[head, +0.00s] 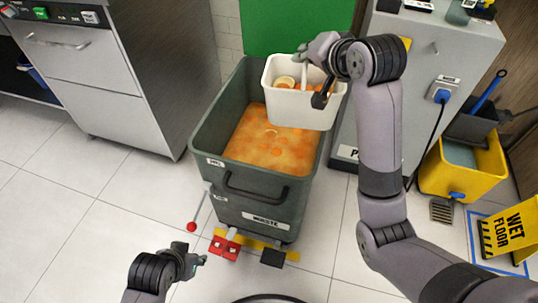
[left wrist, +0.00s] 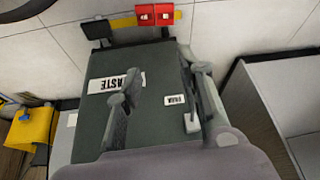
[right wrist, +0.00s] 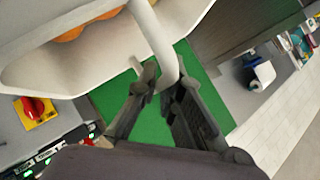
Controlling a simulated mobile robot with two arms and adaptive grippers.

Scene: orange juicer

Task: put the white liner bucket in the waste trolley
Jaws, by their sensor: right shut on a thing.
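The white liner bucket (head: 300,108), with orange pieces inside, appears over the far right part of the waste trolley. My right gripper (head: 328,70) is shut on its white handle (right wrist: 163,50) at the bucket's far side. In the right wrist view the bucket (right wrist: 45,68) fills the upper left. The waste trolley (head: 262,207) is a dark grey-green bin with its green lid raised, holding orange pulp. I cannot tell whether the bucket touches the rim or pulp. My left gripper (head: 190,262) is open and empty in front of the trolley; its fingers show in the left wrist view (left wrist: 160,95).
A red-knobbed lever (head: 192,226) stands at the trolley's front left, and red pedals (head: 225,246) at its base. A steel cabinet (head: 90,60) is at left. A grey machine (head: 440,60), yellow mop bucket (head: 465,170) and wet-floor sign (head: 508,232) are at right.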

